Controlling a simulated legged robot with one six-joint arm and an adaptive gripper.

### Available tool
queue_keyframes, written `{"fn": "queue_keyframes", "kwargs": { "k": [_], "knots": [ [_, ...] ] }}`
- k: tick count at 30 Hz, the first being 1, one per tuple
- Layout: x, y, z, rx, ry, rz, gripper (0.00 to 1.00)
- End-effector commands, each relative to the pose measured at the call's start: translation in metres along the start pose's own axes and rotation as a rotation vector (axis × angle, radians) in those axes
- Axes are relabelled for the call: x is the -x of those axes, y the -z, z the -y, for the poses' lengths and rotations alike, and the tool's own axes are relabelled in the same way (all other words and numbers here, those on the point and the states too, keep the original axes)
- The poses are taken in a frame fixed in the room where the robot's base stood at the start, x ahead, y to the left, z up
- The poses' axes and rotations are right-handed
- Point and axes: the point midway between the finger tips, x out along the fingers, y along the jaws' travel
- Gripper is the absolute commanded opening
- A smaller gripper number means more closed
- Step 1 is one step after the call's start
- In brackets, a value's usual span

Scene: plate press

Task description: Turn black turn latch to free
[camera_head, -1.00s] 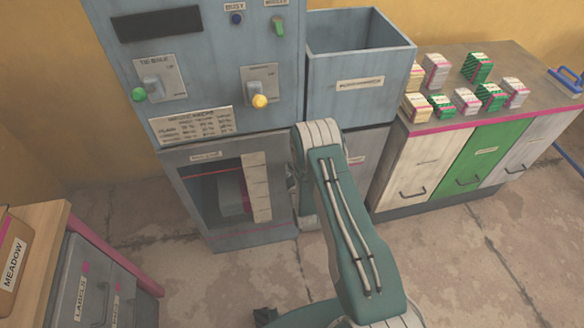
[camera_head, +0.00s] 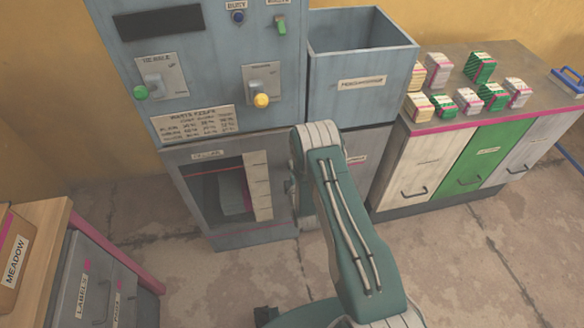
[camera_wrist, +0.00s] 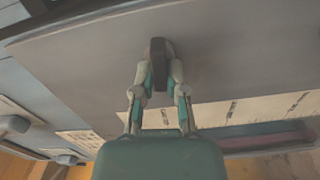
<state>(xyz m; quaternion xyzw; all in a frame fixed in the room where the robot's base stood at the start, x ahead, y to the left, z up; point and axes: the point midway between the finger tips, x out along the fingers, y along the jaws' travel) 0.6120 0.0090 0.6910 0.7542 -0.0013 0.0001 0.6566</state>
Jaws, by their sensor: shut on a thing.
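The black turn latch (camera_wrist: 158,60) shows in the wrist view as a dark upright bar on a grey panel (camera_wrist: 90,70). My gripper (camera_wrist: 158,78) is at the latch, with a finger on each side of it, shut on its near end. In the head view the latch and my fingertips are hidden behind my own arm, which reaches to the right side of the lower front of the grey press (camera_head: 240,235). That lower front has a dark window with a pale object inside.
The press's upper panel has a green knob (camera_head: 140,92) and a yellow knob (camera_head: 261,100). An open grey bin (camera_head: 360,85) stands right of it. A counter (camera_head: 530,70) with several small boxes is farther right. Floor between is clear.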

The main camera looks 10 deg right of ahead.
Motion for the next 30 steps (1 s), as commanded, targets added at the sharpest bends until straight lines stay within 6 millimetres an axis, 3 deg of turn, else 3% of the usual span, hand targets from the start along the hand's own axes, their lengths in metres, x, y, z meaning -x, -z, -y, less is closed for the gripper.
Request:
{"fn": "queue_keyframes", "kwargs": {
  "k": [9, 26, 27, 28, 29, 30],
  "knots": [
    [-0.0009, 0.004, 0.003, 0.126, 0.005, -0.011, 0.0],
    [-0.0003, 0.0049, 0.0044, 0.154, 0.007, -0.013, 0.0],
    [-0.0002, 0.0049, 0.0044, 0.154, 0.007, -0.013, 0.3],
    [-0.0002, 0.0049, 0.0045, 0.154, 0.008, -0.012, 0.44],
    [-0.0002, 0.0048, 0.0043, 0.154, 0.007, -0.012, 0.51],
    [-0.0002, 0.0044, 0.004, 0.154, 0.007, -0.011, 0.51]
  ]
}}
